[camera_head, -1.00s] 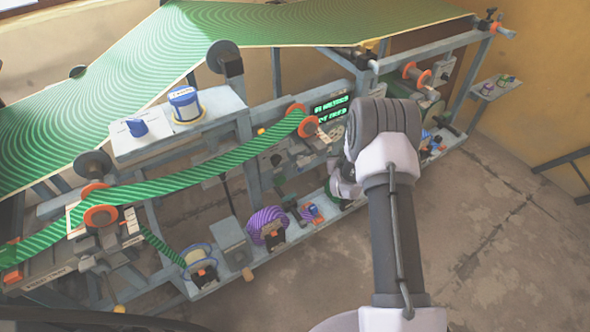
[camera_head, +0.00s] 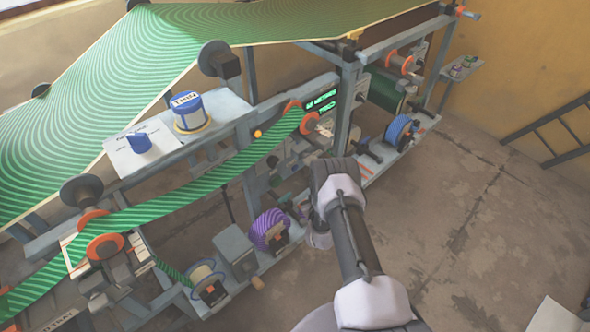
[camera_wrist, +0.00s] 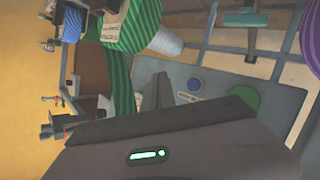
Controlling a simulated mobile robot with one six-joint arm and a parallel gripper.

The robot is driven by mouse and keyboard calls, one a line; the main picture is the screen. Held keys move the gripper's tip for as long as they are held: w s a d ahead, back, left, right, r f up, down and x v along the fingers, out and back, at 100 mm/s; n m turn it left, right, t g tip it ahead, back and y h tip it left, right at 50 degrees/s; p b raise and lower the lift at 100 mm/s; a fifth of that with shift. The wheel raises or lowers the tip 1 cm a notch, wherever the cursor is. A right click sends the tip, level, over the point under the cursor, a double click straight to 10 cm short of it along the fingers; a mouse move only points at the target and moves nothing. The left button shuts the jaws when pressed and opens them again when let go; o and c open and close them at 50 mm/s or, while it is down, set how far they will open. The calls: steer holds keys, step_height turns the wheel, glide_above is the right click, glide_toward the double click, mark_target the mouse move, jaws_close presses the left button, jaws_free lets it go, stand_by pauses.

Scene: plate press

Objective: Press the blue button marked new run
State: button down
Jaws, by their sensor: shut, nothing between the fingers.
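The label is too small to read. A larger green round button (camera_wrist: 244,97) is nearby on the same panel. My gripper (camera_wrist: 164,90) shows as a dark shape above its wide grey body, which has a lit green indicator. In the head view my arm hides the gripper's tip, and I cannot make out the blue button there.
The press frame carries a green striped strip (camera_head: 190,193) over orange-edged rollers. A blue knob (camera_head: 138,143) and a blue-lidded pot (camera_head: 190,112) stand on a shelf. Purple (camera_head: 268,229) and blue (camera_head: 400,130) spools sit low. The floor at right is mostly clear.

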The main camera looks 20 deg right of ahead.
mark_target(295, 168)
steer(key=w+a+b, duration=0.2)
steer(key=w+a, duration=0.1)
steer(key=w, duration=0.5)
stand_by(1.9)
steer(key=shift+w+a, duration=0.1)
steer(key=shift+w, duration=0.2)
steer(key=shift+w+a, duration=0.15)
steer(key=shift+w, duration=0.25)
stand_by(0.7)
steer(key=shift+s, duration=0.15)
steer(key=shift+s+d, duration=0.25)
steer(key=shift+s, duration=0.35)
steer(key=shift+p, duration=0.3)
